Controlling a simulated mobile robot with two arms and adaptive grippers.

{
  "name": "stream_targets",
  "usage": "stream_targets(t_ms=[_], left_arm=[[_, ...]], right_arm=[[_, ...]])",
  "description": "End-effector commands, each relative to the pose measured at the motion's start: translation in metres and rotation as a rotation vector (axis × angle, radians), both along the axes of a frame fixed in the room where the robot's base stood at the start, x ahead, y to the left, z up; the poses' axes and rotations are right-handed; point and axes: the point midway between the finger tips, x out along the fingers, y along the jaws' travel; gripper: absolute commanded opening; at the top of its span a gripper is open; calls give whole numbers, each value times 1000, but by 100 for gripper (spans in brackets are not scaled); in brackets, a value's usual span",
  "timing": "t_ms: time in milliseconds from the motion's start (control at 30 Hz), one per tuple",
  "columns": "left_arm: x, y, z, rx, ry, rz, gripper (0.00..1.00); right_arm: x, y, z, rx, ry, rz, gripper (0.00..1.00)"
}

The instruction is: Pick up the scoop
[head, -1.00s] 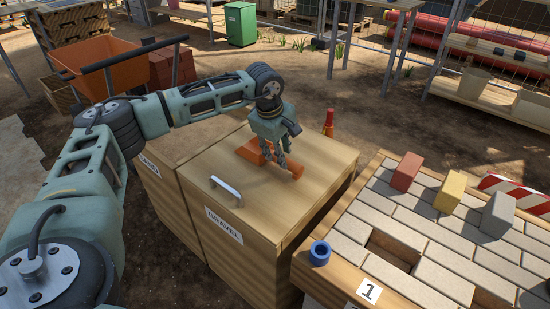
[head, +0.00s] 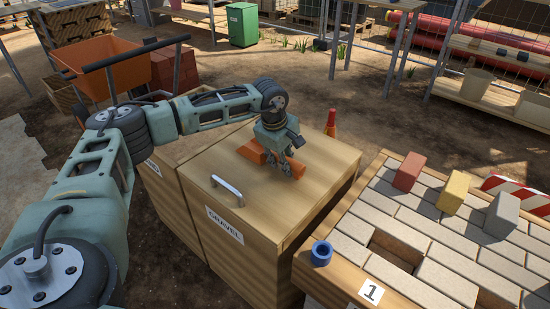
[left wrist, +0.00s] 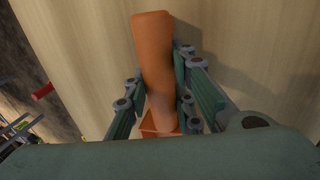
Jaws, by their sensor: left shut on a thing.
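The orange scoop (head: 252,152) lies on the wooden lid of the gravel bin (head: 315,160). Its handle (head: 298,168) points to the right in the head view. My left gripper (head: 284,174) is down over the scoop, shut on it. In the left wrist view the scoop's orange handle (left wrist: 153,60) runs between the two green fingers of my left gripper (left wrist: 158,100), and part of the scoop's body shows below. The gripper hides the middle of the scoop in the head view. My right gripper is not in view.
The lid has a metal handle (head: 227,190) near its front edge.

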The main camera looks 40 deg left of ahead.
Motion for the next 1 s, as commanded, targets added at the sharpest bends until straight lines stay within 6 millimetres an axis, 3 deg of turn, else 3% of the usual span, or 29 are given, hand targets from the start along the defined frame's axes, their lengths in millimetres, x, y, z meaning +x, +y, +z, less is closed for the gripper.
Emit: stream_targets(t_ms=[467,567,733,1000], left_arm=[[1,0,6,-1,-4,0,0],[1,0,15,0,-4,0,0],[2,0,46,-1,-7,-1,0],[-12,-62,80,0,-4,-8,0]], right_arm=[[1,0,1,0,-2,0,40],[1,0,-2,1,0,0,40],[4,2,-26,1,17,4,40],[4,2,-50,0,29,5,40]])
